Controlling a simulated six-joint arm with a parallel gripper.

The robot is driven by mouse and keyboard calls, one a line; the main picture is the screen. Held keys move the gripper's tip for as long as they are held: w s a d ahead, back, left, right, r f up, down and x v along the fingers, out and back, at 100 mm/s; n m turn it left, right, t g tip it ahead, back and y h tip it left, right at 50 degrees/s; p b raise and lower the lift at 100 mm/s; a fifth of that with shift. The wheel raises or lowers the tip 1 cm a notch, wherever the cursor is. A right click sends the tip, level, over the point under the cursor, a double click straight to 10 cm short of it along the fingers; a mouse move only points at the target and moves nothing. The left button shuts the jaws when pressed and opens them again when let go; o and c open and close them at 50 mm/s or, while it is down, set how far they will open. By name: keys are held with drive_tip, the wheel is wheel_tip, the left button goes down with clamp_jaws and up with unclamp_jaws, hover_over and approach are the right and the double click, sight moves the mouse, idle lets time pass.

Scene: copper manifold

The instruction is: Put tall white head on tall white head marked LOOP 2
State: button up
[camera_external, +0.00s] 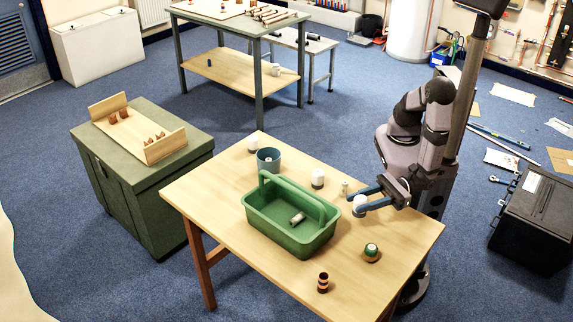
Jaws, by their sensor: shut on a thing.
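My gripper (355,203), with blue fingers, is at the right side of the wooden table. It is shut on a white head (360,201), which sits between the fingertips. Whether that head touches the table is too small to tell. Another white head (317,178) stands upright behind the green tote, to the left of my gripper. A further white piece (253,143) is at the table's far left corner, partly hidden by a blue-grey pot. No LOOP 2 marking can be read on any of them.
The green tote (262,228), with a raised handle and a metal cylinder (297,219) inside, fills mid-table. The blue-grey pot (268,160) stands behind it. A small pale fitting (345,187) is close to my gripper. A green-and-white round piece (371,252) and a dark banded cylinder (323,283) stand in front.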

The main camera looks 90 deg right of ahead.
sight(361, 198)
drive_tip(key=shift+r, duration=1.8)
